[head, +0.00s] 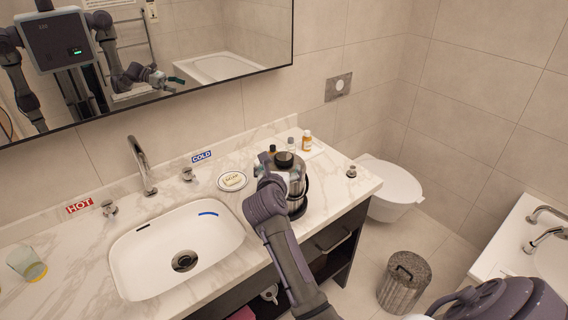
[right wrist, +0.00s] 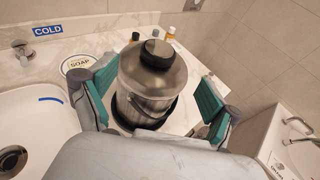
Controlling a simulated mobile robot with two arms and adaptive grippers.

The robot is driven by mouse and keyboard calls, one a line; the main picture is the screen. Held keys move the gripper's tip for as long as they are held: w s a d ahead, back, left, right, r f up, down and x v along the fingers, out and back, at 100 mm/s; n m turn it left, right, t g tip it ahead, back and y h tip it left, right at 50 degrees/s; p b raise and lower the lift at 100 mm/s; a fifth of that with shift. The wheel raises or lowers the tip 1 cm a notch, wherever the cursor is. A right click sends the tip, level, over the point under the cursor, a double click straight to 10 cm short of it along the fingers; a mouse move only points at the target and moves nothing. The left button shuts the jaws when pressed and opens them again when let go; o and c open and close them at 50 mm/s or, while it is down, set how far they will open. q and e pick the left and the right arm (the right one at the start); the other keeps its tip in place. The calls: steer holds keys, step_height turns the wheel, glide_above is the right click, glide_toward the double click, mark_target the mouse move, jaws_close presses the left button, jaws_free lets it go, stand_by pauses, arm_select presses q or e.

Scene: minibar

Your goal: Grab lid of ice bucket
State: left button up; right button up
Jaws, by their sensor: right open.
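The ice bucket (head: 297,186) is a steel cylinder standing on the marble counter right of the sink. Its steel lid (right wrist: 137,68) with a round black knob (right wrist: 157,53) is on top, and the knob also shows in the head view (head: 285,158). My right gripper (right wrist: 155,80) is open, with one teal finger on the left side of the bucket and one on the right. Gaps show between the fingers and the steel, so nothing is held. In the head view my right wrist hides part of the bucket's left side. My left gripper is not directly in view.
A soap dish (head: 233,181) sits left of the bucket, and small bottles (head: 306,140) stand behind it. The sink (head: 175,250) lies left, with a glass (head: 25,263) at far left. A toilet (head: 395,190) and bin (head: 404,283) are beyond the counter's right edge.

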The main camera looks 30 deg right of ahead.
mark_target(283, 158)
steer(key=x, duration=0.4)
steer(key=shift+w+d+f+p, duration=0.1)
steer(key=shift+w+d+p, duration=0.1)
steer(key=shift+p, duration=0.1)
steer(key=shift+w+d, duration=0.15)
steer(key=shift+w, duration=0.05)
steer(key=x, duration=0.1)
steer(key=p+x, duration=0.1)
steer(key=x, duration=0.2)
steer(key=shift+w+d+f+p, duration=0.2)
steer(key=shift+d+f+p, duration=0.05)
steer(key=shift+f+p, duration=0.15)
steer(key=shift+a+r, duration=0.1)
steer(key=shift+c, duration=0.4)
steer(key=c, duration=1.1)
arm_select(q)
steer(key=r, duration=0.1)
steer(key=s+r, duration=0.1)
steer(key=shift+a+r, duration=0.15)
steer(key=shift+r, duration=0.15)
arm_select(e)
steer(key=shift+c, duration=0.6)
steer(key=shift+r, duration=0.1)
